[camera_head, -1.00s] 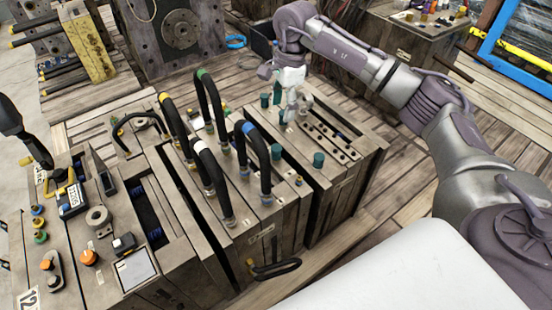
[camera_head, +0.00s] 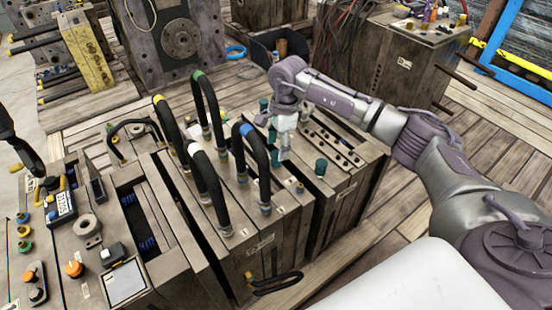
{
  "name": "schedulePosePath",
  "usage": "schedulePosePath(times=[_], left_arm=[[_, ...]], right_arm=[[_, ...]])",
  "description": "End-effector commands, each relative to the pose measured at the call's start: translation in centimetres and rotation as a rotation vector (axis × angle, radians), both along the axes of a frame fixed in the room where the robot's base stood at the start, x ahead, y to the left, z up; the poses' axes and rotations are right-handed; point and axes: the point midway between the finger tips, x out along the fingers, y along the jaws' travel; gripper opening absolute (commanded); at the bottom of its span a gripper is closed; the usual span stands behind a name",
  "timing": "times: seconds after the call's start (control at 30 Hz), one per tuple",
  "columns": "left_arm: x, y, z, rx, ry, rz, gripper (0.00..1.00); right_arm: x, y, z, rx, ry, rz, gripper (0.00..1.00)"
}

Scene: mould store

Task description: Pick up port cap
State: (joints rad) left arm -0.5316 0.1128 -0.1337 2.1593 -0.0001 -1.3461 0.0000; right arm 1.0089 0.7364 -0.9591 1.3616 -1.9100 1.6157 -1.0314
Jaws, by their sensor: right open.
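Several teal port caps stand upright on the split mould block (camera_head: 345,180) at centre right. One port cap (camera_head: 321,166) stands clear near the block's front edge, to the right of my right gripper. Another cap (camera_head: 264,104) stands farther back, left of my wrist. More teal shows close beside the gripper, at a cap (camera_head: 273,136) partly hidden by it. My right gripper (camera_head: 284,156) points down just above the block, open, with small fingers. I cannot tell whether a cap is between them.
Black looped hoses with yellow, green, white and blue collars (camera_head: 207,175) rise just left of the gripper. A bolt-studded plate (camera_head: 335,140) lies to its right. A blue ring (camera_head: 235,52) lies behind on planks. The plank floor at right (camera_head: 480,150) is clear.

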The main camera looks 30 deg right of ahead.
Motion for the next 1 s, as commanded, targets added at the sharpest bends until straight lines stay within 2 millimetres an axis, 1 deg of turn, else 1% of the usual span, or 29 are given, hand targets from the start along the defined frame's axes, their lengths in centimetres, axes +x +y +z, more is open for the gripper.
schedulePosePath(times=[0.03, 0.2, 0.33, 0.53, 0.77, 0.8, 0.87, 1.0], left_arm=[[0.0, 0.0, 0.4, 0.000, -0.004, 0.000, 0.40], [-0.2, 0.1, 1.7, 0.000, -0.011, 0.001, 0.40], [-0.3, 0.1, 2.2, 0.000, -0.012, 0.001, 0.40], [-0.3, 0.1, 2.2, -0.001, -0.011, 0.002, 0.40], [-0.3, 0.1, 2.2, 0.000, -0.011, 0.002, 0.40], [-0.3, 0.1, 2.2, 0.000, -0.011, 0.002, 0.40], [-0.3, 0.1, 2.2, 0.000, -0.011, 0.002, 0.40], [-0.3, 0.1, 2.2, 0.000, -0.011, 0.002, 0.40]], right_arm=[[-0.2, 0.2, -1.1, 0.000, 0.004, 0.000, 0.62], [-0.2, 0.5, -3.5, 0.000, 0.003, 0.000, 0.62], [-0.1, 0.6, -4.1, 0.001, 0.000, 0.000, 0.62], [-0.1, 0.6, -4.1, 0.000, 0.000, 0.000, 0.62], [-0.1, 0.6, -4.1, 0.000, 0.001, 0.000, 0.24], [-0.1, 0.6, -4.1, 0.000, 0.001, 0.000, 0.17], [-0.1, 0.6, -4.1, 0.000, 0.001, 0.000, 0.07], [-0.1, 0.6, -4.1, 0.000, 0.001, 0.000, 0.07]])
